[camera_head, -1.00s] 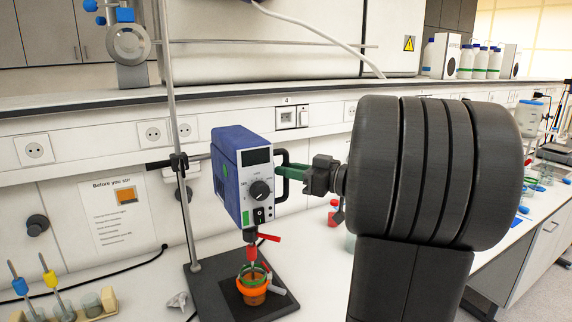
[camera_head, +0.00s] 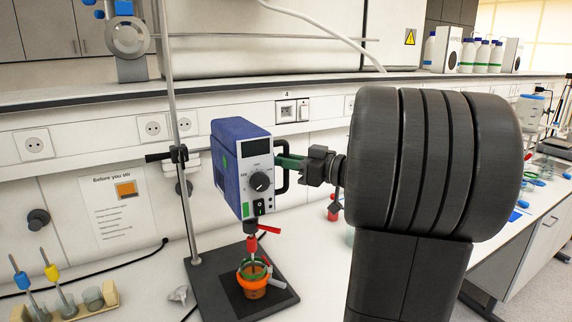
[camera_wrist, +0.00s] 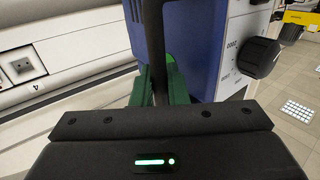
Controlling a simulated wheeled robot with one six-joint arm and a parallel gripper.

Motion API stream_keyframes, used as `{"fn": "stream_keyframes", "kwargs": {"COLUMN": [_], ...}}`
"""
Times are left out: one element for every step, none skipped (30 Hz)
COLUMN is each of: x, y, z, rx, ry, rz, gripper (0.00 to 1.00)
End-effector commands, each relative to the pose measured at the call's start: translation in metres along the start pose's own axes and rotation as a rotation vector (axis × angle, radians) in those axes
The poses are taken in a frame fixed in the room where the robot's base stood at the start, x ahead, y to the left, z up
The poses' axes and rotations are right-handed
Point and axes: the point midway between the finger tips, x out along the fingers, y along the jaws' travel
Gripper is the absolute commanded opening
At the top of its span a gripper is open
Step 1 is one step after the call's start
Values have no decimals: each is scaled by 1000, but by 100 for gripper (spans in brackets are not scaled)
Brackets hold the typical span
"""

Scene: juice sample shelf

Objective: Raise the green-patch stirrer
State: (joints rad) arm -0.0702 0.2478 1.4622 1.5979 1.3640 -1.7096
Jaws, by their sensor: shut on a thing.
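In the wrist view, the green fingers (camera_wrist: 160,88) close around the dark handle bar (camera_wrist: 154,50) beside the blue housing. The fingertips are partly hidden.
A notice (camera_head: 120,205) leans at the wall on the left. A rack (camera_head: 75,303) with yellow and blue tools stands at the lower left. A shelf edge (camera_head: 130,97) runs above. Bench clutter lies to the right, behind my arm.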

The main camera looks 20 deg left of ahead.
Motion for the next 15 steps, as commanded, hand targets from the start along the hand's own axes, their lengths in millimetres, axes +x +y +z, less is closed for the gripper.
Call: {"fn": "stream_keyframes", "kwargs": {"x": [0,0,0,0,0,0,0,0,0,0,0,0,0,0,0], "y": [0,0,0,0,0,0,0,-1,-1,-1,-1,-1,-1,-1,-1], "z": [-8,-11,-16,-20,-25,-32,-37,-42,-50,-56,-62,-69,-75,-81,-89], "rx": [-7,-8,-9,-9,-10,-10,-10,-11,-12,-11,-12,-11,-10,-10,-10], "ry": [4,4,5,5,6,6,5,5,5,5,6,6,6,6,6], "rz": [1,1,1,1,1,1,1,1,1,1,1,1,1,1,1], "gripper": [0,0,0,0,0,0,0,0,0,0,0,0,0,0,0]}}
